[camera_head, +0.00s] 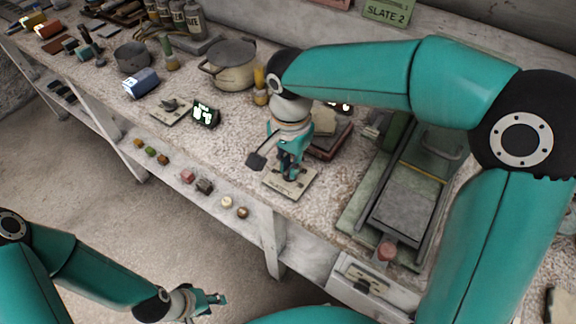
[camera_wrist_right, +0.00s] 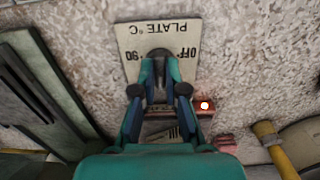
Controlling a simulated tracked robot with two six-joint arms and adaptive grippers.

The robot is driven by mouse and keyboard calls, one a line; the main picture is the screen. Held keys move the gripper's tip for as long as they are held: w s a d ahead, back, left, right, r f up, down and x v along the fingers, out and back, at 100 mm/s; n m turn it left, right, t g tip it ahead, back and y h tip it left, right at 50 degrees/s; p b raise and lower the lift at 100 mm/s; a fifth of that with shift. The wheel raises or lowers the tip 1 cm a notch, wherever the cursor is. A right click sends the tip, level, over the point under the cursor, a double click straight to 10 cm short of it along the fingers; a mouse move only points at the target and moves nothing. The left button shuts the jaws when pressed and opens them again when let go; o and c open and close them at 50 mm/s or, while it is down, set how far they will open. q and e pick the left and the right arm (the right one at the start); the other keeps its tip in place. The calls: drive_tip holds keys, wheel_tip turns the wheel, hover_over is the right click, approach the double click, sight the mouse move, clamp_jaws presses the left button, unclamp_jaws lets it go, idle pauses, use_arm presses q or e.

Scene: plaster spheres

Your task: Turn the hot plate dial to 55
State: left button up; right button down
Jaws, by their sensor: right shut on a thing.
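The pale dial plate (camera_head: 287,190) lies at the front edge of the bench. In the right wrist view, the plate (camera_wrist_right: 186,32) reads "PLATE °C", with "OFF" and "90" upside down. My right gripper (camera_head: 290,174) points down at it. In the wrist view the right gripper (camera_wrist_right: 160,62) is shut on the black dial (camera_wrist_right: 160,52), one finger on each side. The dial's pointer and set value are hidden. A reddish-brown box (camera_head: 330,143), perhaps the hot plate, stands just behind. My left gripper (camera_head: 212,299) is low at the bottom, away from the bench; its opening is unclear.
A second dial plate (camera_head: 171,111) and a lit display (camera_head: 206,114) lie further left. A pot (camera_head: 231,65) stands behind. A green-framed tray (camera_head: 402,210) is to the right. An orange-lit lamp (camera_wrist_right: 204,105) shows in the wrist view. Small blocks sit on the lower ledge.

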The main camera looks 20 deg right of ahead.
drive_tip(key=m+b, duration=0.1)
drive_tip(key=m, duration=0.5)
drive_tip(key=shift+s+m, duration=0.1)
drive_tip(key=shift+m, duration=0.2)
idle(0.4)
drive_tip(key=c, duration=1.2)
unclamp_jaws()
drive_tip(key=shift+r, duration=0.1)
drive_tip(key=shift+r, duration=5.85)
